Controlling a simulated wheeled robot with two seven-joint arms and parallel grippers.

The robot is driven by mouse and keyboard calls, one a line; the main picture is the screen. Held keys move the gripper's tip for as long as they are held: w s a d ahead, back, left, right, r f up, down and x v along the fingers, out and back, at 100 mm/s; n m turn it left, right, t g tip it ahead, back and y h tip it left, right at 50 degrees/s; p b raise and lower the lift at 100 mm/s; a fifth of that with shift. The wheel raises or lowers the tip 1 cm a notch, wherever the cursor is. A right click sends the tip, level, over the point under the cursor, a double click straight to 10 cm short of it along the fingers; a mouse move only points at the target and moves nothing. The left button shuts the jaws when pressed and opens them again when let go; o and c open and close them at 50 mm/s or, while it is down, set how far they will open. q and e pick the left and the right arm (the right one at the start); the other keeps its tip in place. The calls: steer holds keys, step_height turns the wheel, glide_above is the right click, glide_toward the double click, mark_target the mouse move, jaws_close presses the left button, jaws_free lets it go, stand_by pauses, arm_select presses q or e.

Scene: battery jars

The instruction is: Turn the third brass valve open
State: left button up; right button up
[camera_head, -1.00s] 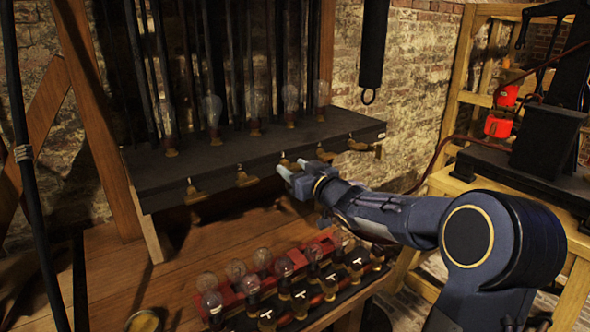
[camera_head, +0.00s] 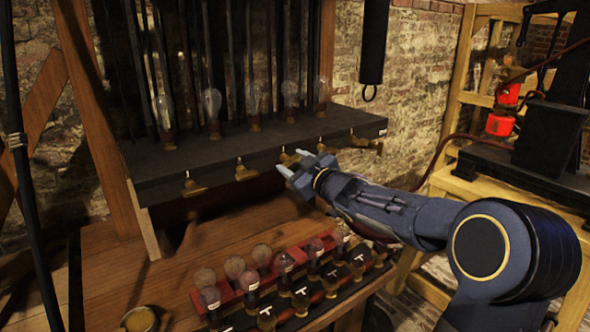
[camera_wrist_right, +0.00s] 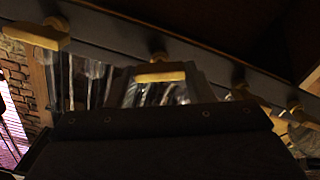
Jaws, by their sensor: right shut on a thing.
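A row of several brass valves runs along the front edge of the dark shelf. The third brass valve (camera_head: 289,158) from the left is partly covered by my right gripper (camera_head: 291,163). My right gripper is shut on this valve's handle, with a fingertip to each side of it. In the right wrist view the brass handle (camera_wrist_right: 160,73) shows in the middle, ahead of the gripper's dark body. The first valve (camera_head: 193,187) and second valve (camera_head: 245,172) are to the left. My left gripper is not in view.
Glass jars (camera_head: 212,108) stand on the dark shelf (camera_head: 160,170) above the valves. Below, a red rack (camera_head: 232,299) with bulbs and a row of small bottles sits on the wooden bench (camera_head: 120,270).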

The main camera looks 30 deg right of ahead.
steer(key=n, duration=0.1)
steer(key=n+b, duration=0.1)
steer(key=n, duration=0.1)
steer(key=shift+f+n+b, duration=0.25)
steer(key=shift+n+b, duration=0.15)
steer(key=n+b, duration=0.1)
steer(key=n, duration=0.2)
steer(key=shift+a+n+b, duration=0.1)
steer(key=shift+n+b, duration=0.2)
steer(key=n+b, duration=0.2)
steer(key=n, duration=0.3)
steer(key=shift+n, duration=0.3)
steer(key=o, duration=1)
steer(key=shift+c, duration=0.2)
steer(key=s, duration=0.8)
steer(key=shift+d, duration=0.25)
